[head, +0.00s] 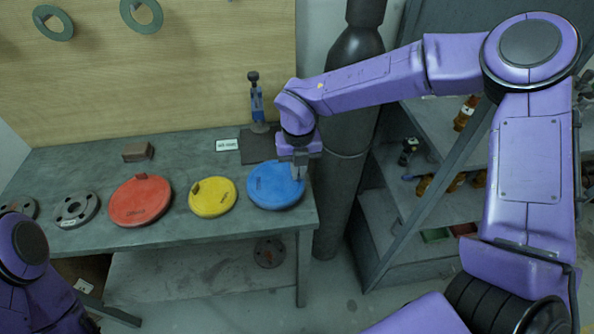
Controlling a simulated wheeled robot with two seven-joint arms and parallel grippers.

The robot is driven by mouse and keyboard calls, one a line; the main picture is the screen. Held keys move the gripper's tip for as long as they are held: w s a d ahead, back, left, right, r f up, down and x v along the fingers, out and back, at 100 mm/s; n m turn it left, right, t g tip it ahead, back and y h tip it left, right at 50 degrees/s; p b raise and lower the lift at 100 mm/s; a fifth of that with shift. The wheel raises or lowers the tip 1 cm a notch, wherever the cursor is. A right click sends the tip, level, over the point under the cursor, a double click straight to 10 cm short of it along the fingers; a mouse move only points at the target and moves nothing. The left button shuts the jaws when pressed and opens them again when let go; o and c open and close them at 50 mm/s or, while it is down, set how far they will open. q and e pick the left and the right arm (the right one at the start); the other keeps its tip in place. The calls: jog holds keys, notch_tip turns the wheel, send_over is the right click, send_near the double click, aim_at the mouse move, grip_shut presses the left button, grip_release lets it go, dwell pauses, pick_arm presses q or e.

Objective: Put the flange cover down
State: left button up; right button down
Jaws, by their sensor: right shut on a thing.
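A round blue flange cover (270,193) lies flat at the right end of the workbench (165,237). I cannot tell whether it rests fully on the top. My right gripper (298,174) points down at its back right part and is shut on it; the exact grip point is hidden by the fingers. A yellow cover (215,199) and a larger red cover (140,207) lie to the left on the bench. My left arm shows at the lower left edge, but its gripper is out of the picture.
A grey flange (76,210) lies left of the red cover. A brown block (137,152), a small sign (227,145) and a blue tool on a stand (257,106) are at the back. A dark cylinder (345,125) and a shelf rack (400,250) stand on the right.

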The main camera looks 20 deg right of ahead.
notch_tip(320, 180, down, 2)
jog(key=shift+f, duration=0.2)
jog(key=shift+f, duration=0.1)
jog(key=shift+f, duration=0.15)
jog(key=c, duration=1.3)
grip_release()
jog(key=shift+o, duration=0.2)
jog(key=shift+r, duration=0.3)
notch_tip(320, 180, up, 12)
jog(key=b, duration=0.1)
jog(key=shift+b, duration=0.3)
